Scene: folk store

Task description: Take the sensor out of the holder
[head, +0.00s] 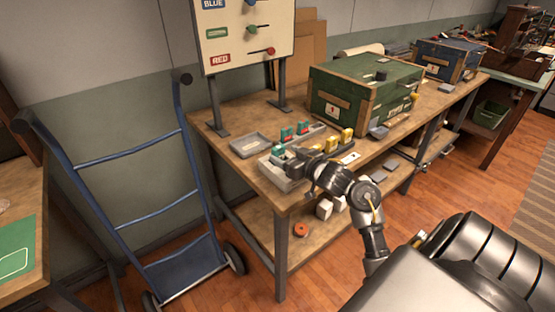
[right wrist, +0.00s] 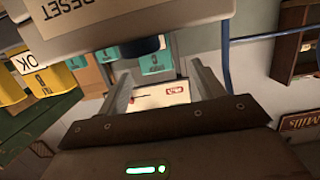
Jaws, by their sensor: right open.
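A long light-grey holder (head: 318,131) on the wooden workbench carries teal blocks (head: 286,135) and yellow blocks (head: 346,136). In the right wrist view, teal blocks (right wrist: 151,63) show beyond my fingers and yellow blocks (right wrist: 58,78) at the left, one labelled OK. I cannot tell which block is the sensor. My right gripper (head: 284,161) is low over the holder's near left end. In its wrist view my right gripper (right wrist: 158,80) is open, with nothing clearly between its fingers. A grey body labelled RESET (right wrist: 125,20) is close in front. My left gripper is out of view.
A shallow grey tray (head: 250,145) lies left of the holder. A green case (head: 362,92) stands behind to the right, and a sign board (head: 245,35) rises at the back. A blue hand truck (head: 150,205) stands left of the bench.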

